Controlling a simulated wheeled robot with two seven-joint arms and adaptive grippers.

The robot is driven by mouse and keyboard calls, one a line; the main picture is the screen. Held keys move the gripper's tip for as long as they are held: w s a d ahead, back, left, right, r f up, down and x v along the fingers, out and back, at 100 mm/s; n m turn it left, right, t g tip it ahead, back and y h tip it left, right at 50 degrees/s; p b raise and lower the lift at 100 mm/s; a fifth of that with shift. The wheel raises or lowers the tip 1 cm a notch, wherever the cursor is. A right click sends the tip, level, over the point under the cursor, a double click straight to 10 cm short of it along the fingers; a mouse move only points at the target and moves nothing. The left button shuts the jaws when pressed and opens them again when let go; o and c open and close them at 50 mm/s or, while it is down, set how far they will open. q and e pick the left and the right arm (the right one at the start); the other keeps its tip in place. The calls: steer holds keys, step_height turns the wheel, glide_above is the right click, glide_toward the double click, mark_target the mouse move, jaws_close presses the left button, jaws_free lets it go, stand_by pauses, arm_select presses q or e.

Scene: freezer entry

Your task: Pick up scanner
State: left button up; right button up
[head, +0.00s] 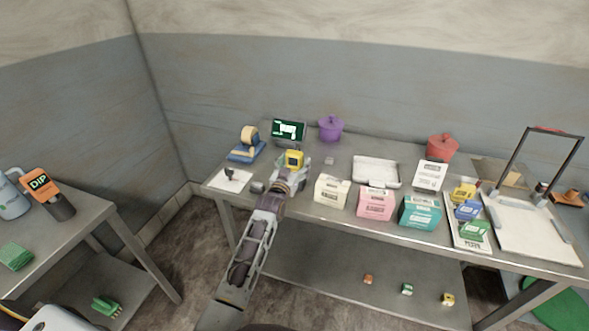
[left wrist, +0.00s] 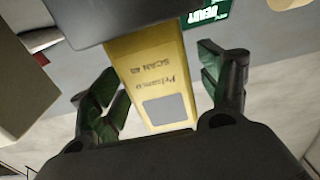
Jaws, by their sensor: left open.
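The scanner is a yellow device (head: 293,159) near the front left of the long metal table, in the head view. In the left wrist view the scanner (left wrist: 160,85) shows its yellow body with printed words and a grey panel, between my two fingers. My left gripper (head: 286,178) reaches over the table's front edge at the scanner. In the left wrist view my left gripper (left wrist: 165,90) is open, with green-padded fingers on either side of the scanner and visible gaps to both. The scanner's far end is hidden by a dark part at the top. My right gripper is not in view.
A cream box (head: 332,190) stands close right of my left gripper, with a pink box (head: 375,202) and a teal box (head: 420,212) beyond. A white tray (head: 376,171) lies behind the boxes.

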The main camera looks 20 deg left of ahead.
mark_target(294, 152)
arm_select(q)
steer(key=c, duration=1.2)
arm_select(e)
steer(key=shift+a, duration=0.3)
arm_select(q)
steer(key=shift+r, duration=0.1)
steer(key=shift+c, duration=0.2)
step_height(294, 152, up, 8)
steer(key=shift+r, duration=0.95)
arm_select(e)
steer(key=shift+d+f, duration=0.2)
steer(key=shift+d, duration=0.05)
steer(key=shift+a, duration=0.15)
arm_select(q)
steer(key=shift+r, duration=0.15)
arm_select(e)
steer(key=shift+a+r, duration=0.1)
